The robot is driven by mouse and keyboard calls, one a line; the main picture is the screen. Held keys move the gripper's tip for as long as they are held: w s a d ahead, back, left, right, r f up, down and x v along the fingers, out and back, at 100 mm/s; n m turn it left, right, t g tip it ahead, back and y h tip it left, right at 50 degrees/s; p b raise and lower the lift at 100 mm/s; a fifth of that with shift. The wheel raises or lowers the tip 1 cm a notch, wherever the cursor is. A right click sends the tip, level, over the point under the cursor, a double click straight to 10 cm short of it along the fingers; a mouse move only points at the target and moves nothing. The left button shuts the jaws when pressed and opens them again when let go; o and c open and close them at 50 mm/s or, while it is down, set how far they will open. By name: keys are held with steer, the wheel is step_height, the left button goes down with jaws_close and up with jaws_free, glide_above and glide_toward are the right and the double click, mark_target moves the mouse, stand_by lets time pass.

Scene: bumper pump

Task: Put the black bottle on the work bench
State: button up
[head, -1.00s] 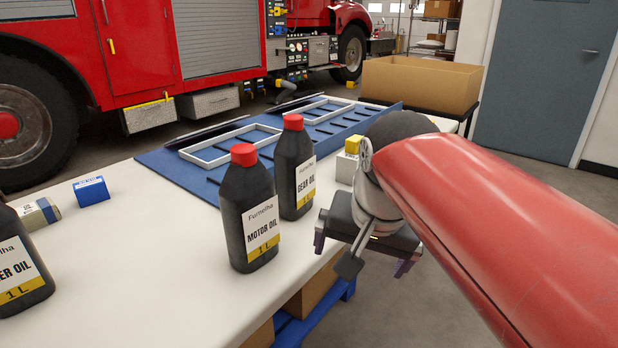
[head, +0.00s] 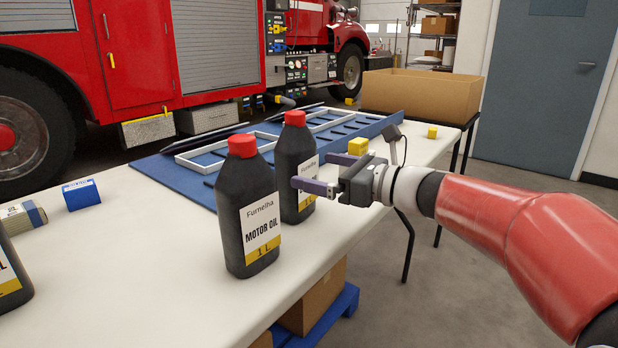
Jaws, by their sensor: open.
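Several black bottles with red caps stand upright on a white-topped table (head: 150,270). The nearer middle one (head: 248,205) is labelled "MOTOR OIL". A third black bottle (head: 8,275) is cut off at the left edge. My gripper (head: 318,172) is open and empty, its fingers pointing left at the rear bottle. The nearer finger overlaps that bottle's front in the picture; I cannot tell whether it touches.
A blue panel with light frames (head: 180,180) lies behind the bottles. A blue box (head: 82,194) and a pale roll-like item (head: 22,217) are at left. Yellow-topped small items (head: 358,146) sit beyond my gripper. A cardboard box (head: 420,95) stands at the back right.

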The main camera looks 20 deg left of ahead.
mark_target(288, 155)
steer(key=x, duration=0.5)
steer(key=w+p+x, duration=0.1)
steer(key=x, duration=0.2)
steer(key=shift+w+a+r, duration=0.15)
steer(key=shift+a+r, duration=0.05)
steer(key=shift+r, duration=0.2)
steer(key=shift+c, duration=0.4)
steer(key=c, duration=1.4)
steer(key=shift+r, duration=0.15)
steer(key=shift+c, duration=0.6)
